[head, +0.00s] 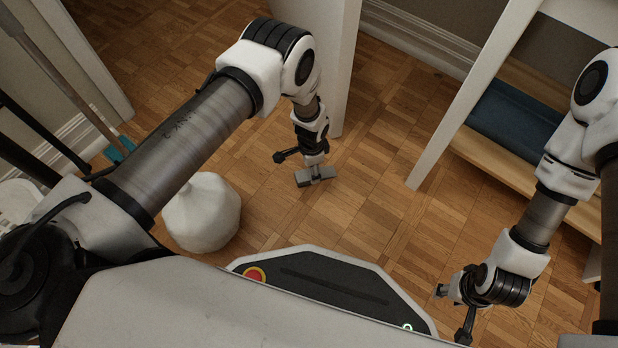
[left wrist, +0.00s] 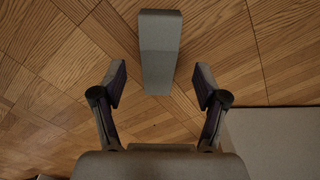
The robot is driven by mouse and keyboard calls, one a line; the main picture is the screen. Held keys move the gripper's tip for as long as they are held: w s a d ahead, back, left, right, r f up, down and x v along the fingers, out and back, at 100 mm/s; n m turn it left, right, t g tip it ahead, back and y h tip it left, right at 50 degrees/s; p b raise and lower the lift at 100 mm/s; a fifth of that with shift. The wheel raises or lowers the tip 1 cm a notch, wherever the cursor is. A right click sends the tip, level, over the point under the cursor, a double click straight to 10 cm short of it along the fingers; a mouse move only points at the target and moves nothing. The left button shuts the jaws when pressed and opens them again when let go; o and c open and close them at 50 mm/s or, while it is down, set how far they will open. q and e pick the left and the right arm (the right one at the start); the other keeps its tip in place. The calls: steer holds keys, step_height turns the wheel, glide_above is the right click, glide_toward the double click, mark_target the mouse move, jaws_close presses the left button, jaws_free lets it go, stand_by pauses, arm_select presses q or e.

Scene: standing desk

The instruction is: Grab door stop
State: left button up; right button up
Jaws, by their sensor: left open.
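The door stop (left wrist: 160,48) is a grey wedge-shaped block on the wooden floor, at the top middle of the left wrist view. My left gripper (left wrist: 160,82) is open, with one finger on each side of the block's near end. A gap shows on both sides, and nothing is held. In the head view my left gripper (head: 316,175) is low over the floor near the centre; I cannot clearly tell the grey door stop from the grey fingers there. My right gripper (head: 446,290) hangs at the lower right, away from the door stop; its jaw opening is unclear.
A white door or panel (head: 325,70) stands just behind my left gripper. A white shelf unit (head: 470,95) with blue folded cloth (head: 515,122) is at the right. A white faceted pot-like object (head: 203,213) stands on the floor at left. Floor (head: 375,170) between is clear.

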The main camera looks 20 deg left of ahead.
mark_target(310, 174)
arm_select(q)
step_height(310, 174, down, 4)
steer(key=shift+s+a+r+b, duration=0.1)
steer(key=shift+b, duration=0.8)
steer(key=shift+r, duration=0.15)
arm_select(e)
step_height(310, 174, down, 3)
steer(key=shift+w+r, duration=0.15)
arm_select(q)
steer(key=c, duration=1.3)
arm_select(e)
steer(key=shift+d, duration=0.1)
arm_select(q)
steer(key=shift+o, duration=0.2)
